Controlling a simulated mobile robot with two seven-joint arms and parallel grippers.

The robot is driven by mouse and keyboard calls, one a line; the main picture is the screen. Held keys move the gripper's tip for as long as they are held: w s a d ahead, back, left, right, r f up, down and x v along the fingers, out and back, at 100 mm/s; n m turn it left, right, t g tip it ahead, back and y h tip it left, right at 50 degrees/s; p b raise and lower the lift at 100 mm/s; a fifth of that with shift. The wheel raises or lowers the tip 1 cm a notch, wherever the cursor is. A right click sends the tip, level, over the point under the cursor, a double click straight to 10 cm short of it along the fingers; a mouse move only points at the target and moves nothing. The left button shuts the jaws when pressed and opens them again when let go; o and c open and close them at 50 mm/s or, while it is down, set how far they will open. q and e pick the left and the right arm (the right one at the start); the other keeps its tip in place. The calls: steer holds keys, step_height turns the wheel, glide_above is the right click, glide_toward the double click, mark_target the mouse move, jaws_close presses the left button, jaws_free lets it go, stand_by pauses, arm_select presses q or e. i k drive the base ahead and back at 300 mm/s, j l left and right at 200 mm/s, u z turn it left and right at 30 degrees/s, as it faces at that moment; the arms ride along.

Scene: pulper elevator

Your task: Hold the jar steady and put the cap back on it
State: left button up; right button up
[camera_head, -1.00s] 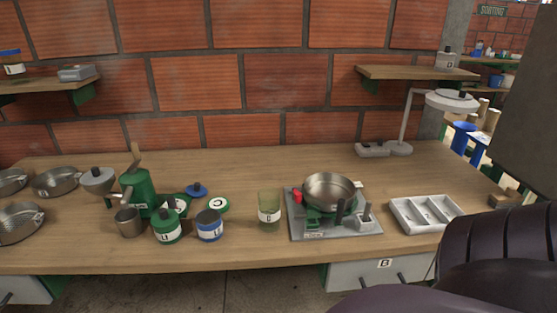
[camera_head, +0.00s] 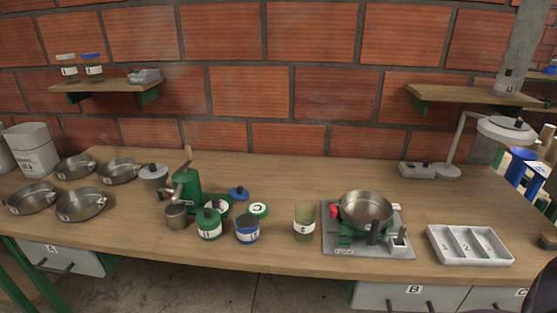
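A blue jar (camera_head: 247,231) with a white label band stands upright near the front of the workbench. Its top looks dark and uncapped. A blue cap (camera_head: 238,193) lies behind it. A green jar (camera_head: 209,227) with a green knobbed top stands just left of the blue one. A round white-and-green cap (camera_head: 258,209) lies flat behind and right of the blue jar. A translucent green jar (camera_head: 304,222) with a white label stands further right, with no cap visible on it. Which jar the task means cannot be told. Neither gripper shows.
A steel cup (camera_head: 176,217) and a green pulper-like machine (camera_head: 187,190) stand left of the jars. Right are a pan (camera_head: 366,210) on a grey stand (camera_head: 340,245) and a white compartment tray (camera_head: 468,245). Several pans lie at left. Bare wood (camera_head: 290,175) runs behind the jars.

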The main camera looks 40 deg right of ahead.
mark_target(305, 210)
steer(key=z, duration=1.35)
